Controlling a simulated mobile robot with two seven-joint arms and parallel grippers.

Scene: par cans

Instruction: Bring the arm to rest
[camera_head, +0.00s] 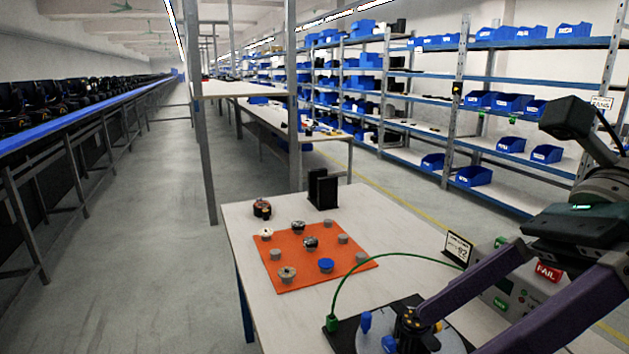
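My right gripper (455,334) comes in from the right edge. Its two long purple fingers are spread apart, with nothing seen held between them. The fingertips are low in the view, beside a dark fixture (409,326) with a gold top on a round grey plate. I cannot tell whether a finger touches it. Several small cans, such as a blue-topped one (326,265) and a dark one (311,243), stand on an orange mat (301,284). My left gripper is not in view.
The white table (238,217) also holds a black stand (322,188), a dark red can (262,208) behind the mat, and a tester box with a red FAIL label (549,272). A green cable (372,262) arches over the table. The left floor is clear.

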